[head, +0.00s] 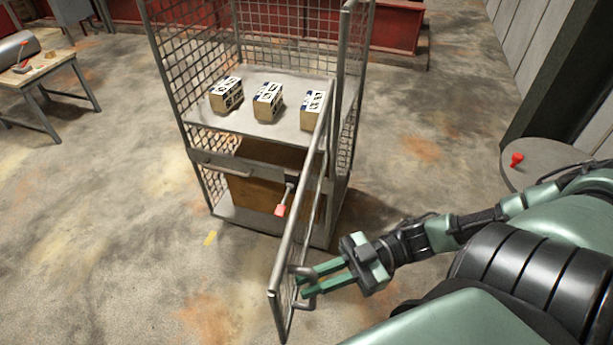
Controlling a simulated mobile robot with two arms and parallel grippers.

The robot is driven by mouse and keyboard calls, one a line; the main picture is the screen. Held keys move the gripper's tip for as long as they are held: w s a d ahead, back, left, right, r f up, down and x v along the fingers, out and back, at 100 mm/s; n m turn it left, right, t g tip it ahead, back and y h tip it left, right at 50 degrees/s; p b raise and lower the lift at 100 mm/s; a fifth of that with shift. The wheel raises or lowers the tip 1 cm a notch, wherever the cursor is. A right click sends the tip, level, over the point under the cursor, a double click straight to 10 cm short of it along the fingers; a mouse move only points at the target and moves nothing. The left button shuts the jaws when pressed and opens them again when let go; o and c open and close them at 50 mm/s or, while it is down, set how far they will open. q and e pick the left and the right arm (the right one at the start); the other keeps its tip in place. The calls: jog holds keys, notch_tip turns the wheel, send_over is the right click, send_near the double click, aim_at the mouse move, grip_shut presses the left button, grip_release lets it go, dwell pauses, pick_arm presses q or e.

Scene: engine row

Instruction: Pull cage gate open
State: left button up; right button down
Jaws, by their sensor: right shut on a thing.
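The wire cage (165,75) stands in the middle of the head view with grey metal posts and mesh sides. Its gate (300,220) is swung out toward me, hinged on the cage's right side, and leaves the front open. My right gripper (308,282) comes in from the right, its green fingers shut on the gate's handle (313,300) near the gate's free end. A red-tagged latch piece (282,210) hangs by the cage front. My left gripper is not in view.
Three boxes (268,100) sit on the cage shelf, with a brown carton (250,190) below. A wooden table (40,72) stands at left. A round grey top (545,165) with a red item is at right. Bare floor lies left of the gate.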

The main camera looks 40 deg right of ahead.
jog(key=c, duration=1.4)
grip_release()
jog(key=v, duration=0.7)
jog(key=shift+d, duration=0.4)
